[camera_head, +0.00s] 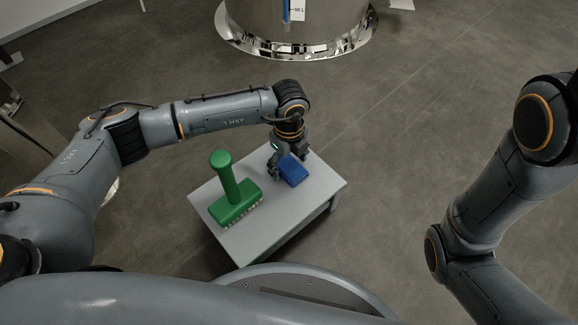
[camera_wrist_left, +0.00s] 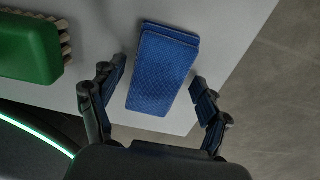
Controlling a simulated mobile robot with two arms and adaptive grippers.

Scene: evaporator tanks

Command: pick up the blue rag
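The blue rag (camera_head: 293,170) is a folded pad on the right part of the light grey table (camera_head: 262,236). In the left wrist view the rag (camera_wrist_left: 162,68) lies ahead of and between the fingers, near the table's edge. My left gripper (camera_head: 274,166) is at the rag, its fingers pointing down toward the table. In the left wrist view my left gripper (camera_wrist_left: 160,100) is open, with a finger on each side of the rag's near end and gaps visible. My right arm shows at the right of the head view, but its gripper is out of view.
A green brush (camera_head: 235,194) with an upright handle stands on the table, left of the rag; it also shows in the left wrist view (camera_wrist_left: 28,48). A shiny metal tank (camera_head: 295,25) stands on the floor at the back. The floor right of the table is clear.

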